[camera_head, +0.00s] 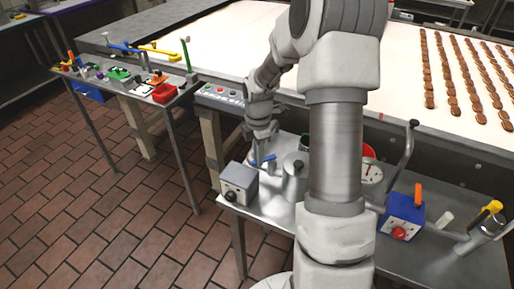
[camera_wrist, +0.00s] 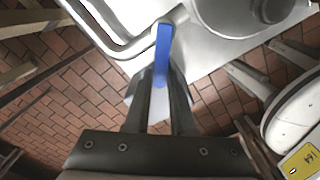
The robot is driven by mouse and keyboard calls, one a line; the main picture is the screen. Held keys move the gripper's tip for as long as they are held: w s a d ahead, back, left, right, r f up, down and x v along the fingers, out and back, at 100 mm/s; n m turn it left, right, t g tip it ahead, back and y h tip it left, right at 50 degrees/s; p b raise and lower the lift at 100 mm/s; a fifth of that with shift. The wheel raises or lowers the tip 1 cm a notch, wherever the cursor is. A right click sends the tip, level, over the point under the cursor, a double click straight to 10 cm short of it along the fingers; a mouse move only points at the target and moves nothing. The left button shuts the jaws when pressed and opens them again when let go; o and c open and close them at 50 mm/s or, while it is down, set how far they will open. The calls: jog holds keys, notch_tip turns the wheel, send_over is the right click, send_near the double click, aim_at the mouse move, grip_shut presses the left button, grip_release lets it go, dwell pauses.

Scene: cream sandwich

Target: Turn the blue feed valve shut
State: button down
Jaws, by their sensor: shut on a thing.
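The blue feed valve (camera_head: 263,160) shows as a small blue lever on the steel table, beside a silver canister (camera_head: 294,180) and behind a grey box. In the wrist view its blue handle (camera_wrist: 163,48) points up the picture, close to a bent metal pipe (camera_wrist: 120,42). My gripper (camera_wrist: 160,78) is shut on the blue handle, with one dark finger on each side of its near part. In the head view my gripper (camera_head: 257,150) comes down onto the valve from above; the valve body is mostly hidden there.
A grey box with a black knob (camera_head: 238,184) stands at the table's left corner. My arm hides the table's middle. To the right are a dial (camera_head: 371,174), a blue box with a red button (camera_head: 405,216) and a yellow-handled valve (camera_head: 491,207). The conveyor (camera_head: 230,40) runs behind.

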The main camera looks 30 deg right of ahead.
jog(key=shift+s+d+n+p, duration=0.2)
jog(key=shift+s+n+p, duration=0.35)
jog(key=shift+n+p, duration=0.7)
jog(key=shift+s+d+n+p, duration=0.15)
jog(key=shift+s+n+p, duration=0.35)
jog(key=shift+n+p, duration=0.7)
jog(key=shift+s+d+n+p, duration=0.2)
jog(key=shift+s+n+p, duration=0.5)
jog(key=shift+n, duration=0.85)
jog(key=shift+w, duration=0.15)
jog(key=c, duration=0.8)
grip_release()
jog(key=shift+o, duration=0.2)
notch_tip(320, 180, up, 17)
jog(key=p, duration=0.2)
jog(key=shift+r, duration=0.2)
